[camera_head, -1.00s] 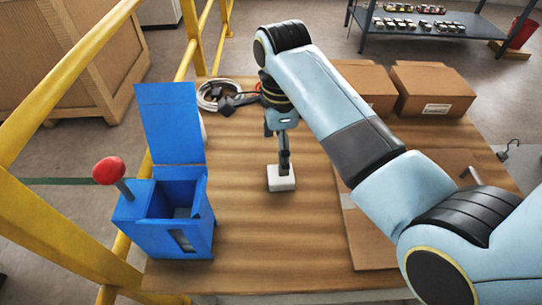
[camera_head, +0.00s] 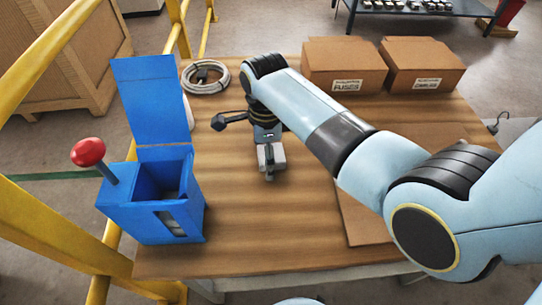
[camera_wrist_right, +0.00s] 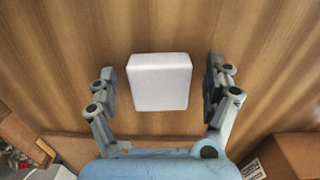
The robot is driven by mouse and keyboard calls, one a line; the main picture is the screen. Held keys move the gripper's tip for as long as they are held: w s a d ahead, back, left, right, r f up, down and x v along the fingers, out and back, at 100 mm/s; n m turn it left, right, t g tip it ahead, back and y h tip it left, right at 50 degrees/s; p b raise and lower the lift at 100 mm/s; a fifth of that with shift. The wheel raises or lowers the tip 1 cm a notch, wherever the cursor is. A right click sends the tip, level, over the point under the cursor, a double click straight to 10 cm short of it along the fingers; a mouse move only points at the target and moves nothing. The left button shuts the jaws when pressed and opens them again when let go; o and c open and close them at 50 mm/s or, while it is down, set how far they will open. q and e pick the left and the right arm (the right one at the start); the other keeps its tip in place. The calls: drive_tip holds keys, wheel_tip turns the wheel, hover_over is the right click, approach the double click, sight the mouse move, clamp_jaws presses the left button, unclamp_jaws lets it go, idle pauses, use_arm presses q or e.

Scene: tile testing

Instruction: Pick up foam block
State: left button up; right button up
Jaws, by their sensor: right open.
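The foam block is a white rounded block (camera_wrist_right: 160,82) on the wooden table. In the right wrist view it sits between the two fingers of my right gripper (camera_wrist_right: 160,90), with a gap on each side. The gripper is open and holds nothing. In the head view my right gripper (camera_head: 268,165) points down over the white block (camera_head: 275,155), which is partly hidden behind the fingers. My left gripper is not in view.
A blue bin with a raised lid (camera_head: 160,215) and a red-knobbed lever (camera_head: 88,152) stands at the left. A coiled cable (camera_head: 206,77) and two cardboard boxes (camera_head: 343,65) (camera_head: 422,65) are at the back. Flat cardboard (camera_head: 365,220) lies at the right. The front middle of the table is clear.

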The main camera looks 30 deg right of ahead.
drive_tip(key=c, duration=0.9)
drive_tip(key=shift+o, duration=0.2)
drive_tip(key=shift+r, duration=0.15)
